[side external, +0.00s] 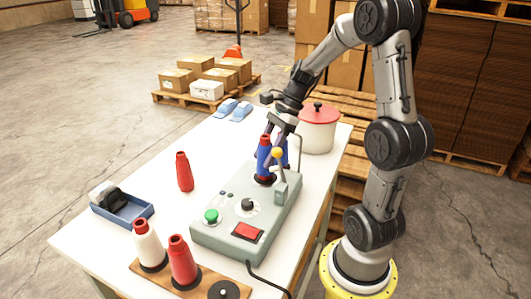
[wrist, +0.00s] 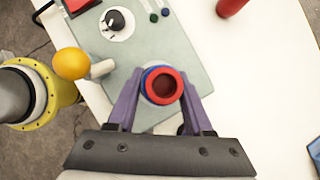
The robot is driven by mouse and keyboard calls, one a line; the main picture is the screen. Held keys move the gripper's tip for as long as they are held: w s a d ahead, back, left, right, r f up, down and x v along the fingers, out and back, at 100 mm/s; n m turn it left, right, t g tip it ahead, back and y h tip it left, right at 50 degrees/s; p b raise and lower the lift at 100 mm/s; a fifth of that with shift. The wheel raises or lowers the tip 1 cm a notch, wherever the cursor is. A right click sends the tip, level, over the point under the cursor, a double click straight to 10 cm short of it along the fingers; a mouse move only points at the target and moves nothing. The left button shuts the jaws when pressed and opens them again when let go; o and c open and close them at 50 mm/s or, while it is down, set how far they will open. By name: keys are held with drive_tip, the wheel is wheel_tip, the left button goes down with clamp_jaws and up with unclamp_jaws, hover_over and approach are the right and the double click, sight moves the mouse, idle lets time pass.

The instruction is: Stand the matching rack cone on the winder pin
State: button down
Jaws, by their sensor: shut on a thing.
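My gripper (wrist: 160,97) is shut on a blue cone (side external: 264,157) with a red rim, its purple fingers on either side. The cone is upright over the dark round seat (side external: 265,180) on top of the grey-green winder box (side external: 207,236). Its foot is at or very near the seat; I cannot tell whether it touches. The winder pin is hidden. The wrist view looks down on the cone's red, hollow top (wrist: 162,86). The wooden rack (side external: 196,287) at the front holds a white cone (side external: 148,245) and a red cone (side external: 182,262); its right-hand seat (side external: 224,290) is empty.
A lever with a yellow ball (side external: 278,152) stands close beside the held cone. A loose red cone (side external: 184,172) stands left of the winder.

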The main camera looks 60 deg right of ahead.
drive_tip(key=shift+f, duration=0.15)
drive_tip(key=shift+c, duration=1.1)
unclamp_jaws()
drive_tip(key=shift+r, duration=5)
